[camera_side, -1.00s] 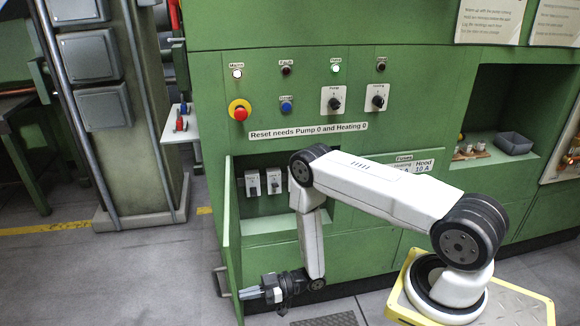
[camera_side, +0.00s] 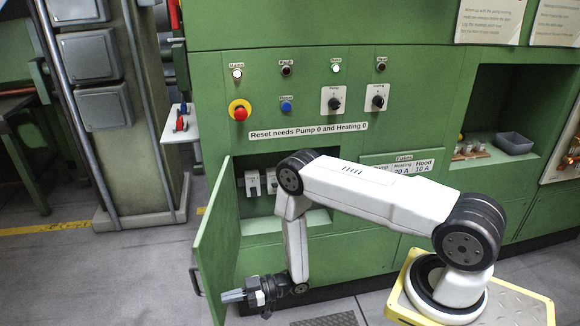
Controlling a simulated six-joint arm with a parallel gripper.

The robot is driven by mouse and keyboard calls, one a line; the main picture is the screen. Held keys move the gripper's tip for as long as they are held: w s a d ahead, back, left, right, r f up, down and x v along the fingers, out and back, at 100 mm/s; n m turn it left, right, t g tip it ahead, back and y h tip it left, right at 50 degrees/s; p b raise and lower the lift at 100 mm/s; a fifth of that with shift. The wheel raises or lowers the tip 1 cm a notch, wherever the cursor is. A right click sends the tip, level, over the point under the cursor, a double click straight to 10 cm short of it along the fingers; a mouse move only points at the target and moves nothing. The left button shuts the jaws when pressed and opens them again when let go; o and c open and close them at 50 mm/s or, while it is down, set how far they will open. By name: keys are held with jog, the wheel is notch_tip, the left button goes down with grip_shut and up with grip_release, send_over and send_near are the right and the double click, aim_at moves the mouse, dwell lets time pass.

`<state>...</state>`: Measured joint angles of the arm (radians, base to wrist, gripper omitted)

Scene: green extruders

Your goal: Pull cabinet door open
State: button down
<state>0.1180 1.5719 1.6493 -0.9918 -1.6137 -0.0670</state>
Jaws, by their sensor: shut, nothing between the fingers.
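The green cabinet door (camera_side: 217,238) stands open at the left, swung out from the cabinet and to the left. Its dark handle (camera_side: 195,281) shows on the door's outer left face. My gripper (camera_side: 230,296) is low, at the inner side of the door near its lower free edge. The fingers point left and are shut with nothing between them. Their tips are at or very near the door's inner face; I cannot tell whether they touch it. Inside the open cabinet (camera_side: 262,225) are white breaker switches (camera_side: 252,184), partly hidden by my arm.
Above the opening is a panel with a red emergency button (camera_side: 240,113) and knobs (camera_side: 334,103). Floor left of the door is clear. A grey bin (camera_side: 514,143) sits in a right recess.

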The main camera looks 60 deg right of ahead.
jog(key=s+d, duration=0.7)
jog(key=s, duration=0.4)
jog(key=shift+s, duration=0.2)
jog(key=shift+w+d, duration=0.1)
jog(key=w+d+r+m+g+h, duration=0.35)
jog(key=w+d+r+h, duration=0.25)
jog(key=w+r+h, duration=0.5)
jog(key=s+a+r+m+g+h, duration=0.2)
jog(key=s+r+m+g, duration=0.3)
jog(key=s+r, duration=0.8)
jog(key=shift+s+a+r+m+h, duration=0.4)
jog(key=shift+s+a+m, duration=0.35)
jog(key=shift+s, duration=0.1)
jog(key=shift+g, duration=0.25)
dwell(1.6)
